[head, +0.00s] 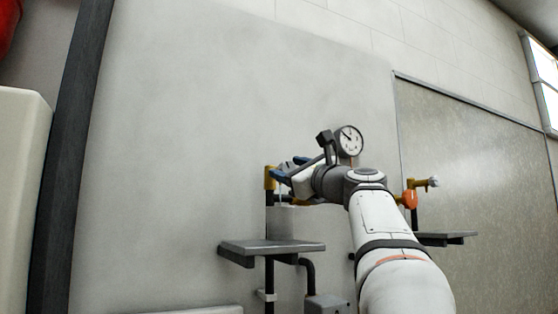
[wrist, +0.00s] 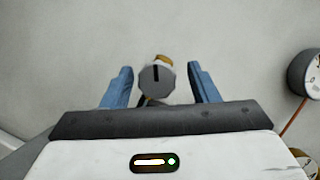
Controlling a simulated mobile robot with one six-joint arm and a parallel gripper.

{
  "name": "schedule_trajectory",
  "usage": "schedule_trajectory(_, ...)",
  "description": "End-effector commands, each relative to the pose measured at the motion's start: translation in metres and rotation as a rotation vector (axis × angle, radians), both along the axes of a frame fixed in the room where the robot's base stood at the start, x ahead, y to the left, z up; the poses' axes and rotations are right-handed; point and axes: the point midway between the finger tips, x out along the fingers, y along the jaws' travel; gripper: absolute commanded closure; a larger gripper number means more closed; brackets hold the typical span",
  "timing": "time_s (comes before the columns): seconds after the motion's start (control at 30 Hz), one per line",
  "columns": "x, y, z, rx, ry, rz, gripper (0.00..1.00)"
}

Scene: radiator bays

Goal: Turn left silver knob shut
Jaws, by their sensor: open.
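The left silver knob (wrist: 157,78) shows in the wrist view as a grey, many-sided cap with a dark slot mark that runs up and down the picture. It sits on a brass fitting, whose brass valve body (head: 270,178) shows at the left of my gripper in the head view. My gripper (wrist: 161,82) is open, with one blue finger on each side of the knob and a visible gap on both sides. In the head view my gripper (head: 283,175) reaches left to the valve and hides the knob.
A round gauge (head: 349,140) is right of the valve. A second brass valve with a silver knob (head: 433,181) and an orange part (head: 410,199) is further right. A grey shelf (head: 270,248) juts out below the left valve. The wall above is bare.

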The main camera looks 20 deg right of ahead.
Motion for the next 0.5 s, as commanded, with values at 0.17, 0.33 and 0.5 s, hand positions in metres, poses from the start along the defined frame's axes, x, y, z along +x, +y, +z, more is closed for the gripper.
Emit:
schedule_trajectory(0.17,0.021,0.008,0.010,-0.001,0.000,0.006,0.46)
schedule_trajectory(0.33,0.028,0.011,0.010,-0.002,0.000,0.008,0.46)
schedule_trajectory(0.5,0.028,0.011,0.009,-0.002,0.000,0.008,0.46)
